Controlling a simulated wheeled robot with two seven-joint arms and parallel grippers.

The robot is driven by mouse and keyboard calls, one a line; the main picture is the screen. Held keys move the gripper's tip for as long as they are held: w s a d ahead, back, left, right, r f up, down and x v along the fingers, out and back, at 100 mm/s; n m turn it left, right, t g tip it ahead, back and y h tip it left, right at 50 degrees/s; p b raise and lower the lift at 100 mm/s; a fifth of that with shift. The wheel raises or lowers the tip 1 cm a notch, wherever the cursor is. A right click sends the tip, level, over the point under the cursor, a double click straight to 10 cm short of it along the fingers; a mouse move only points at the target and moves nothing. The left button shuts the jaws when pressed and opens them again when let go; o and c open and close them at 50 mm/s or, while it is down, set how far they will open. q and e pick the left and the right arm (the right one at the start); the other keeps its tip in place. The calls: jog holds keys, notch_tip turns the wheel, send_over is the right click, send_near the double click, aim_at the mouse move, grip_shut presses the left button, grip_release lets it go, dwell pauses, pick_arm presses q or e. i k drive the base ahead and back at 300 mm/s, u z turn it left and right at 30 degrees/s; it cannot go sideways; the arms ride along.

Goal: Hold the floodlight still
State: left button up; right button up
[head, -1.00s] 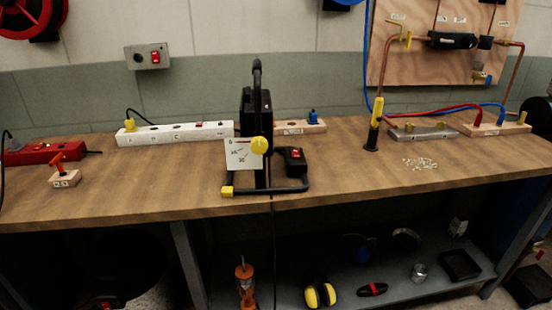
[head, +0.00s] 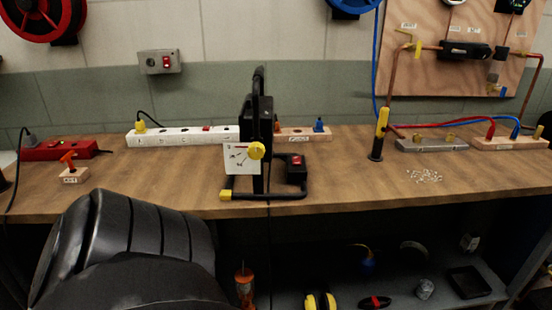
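The floodlight (head: 258,120) is black and stands upright on the workbench, on a black tubular stand with a yellow foot at its front left. A black box with a red switch (head: 296,168) sits at the stand's right. A large dark arm link of mine fills the lower left of the head view, in front of the bench and apart from the floodlight in the picture. Neither gripper's fingers show.
A white power strip (head: 180,137) lies behind the floodlight, and a red one (head: 58,150) at the far left. A small block with an orange lever (head: 73,172) is at left. A black and yellow torch (head: 380,134) stands at right, near scattered white bits (head: 424,176). The bench front between is clear.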

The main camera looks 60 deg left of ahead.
aim_at(256, 151)
jog(key=i, duration=1.7)
jog(key=u, duration=2.35)
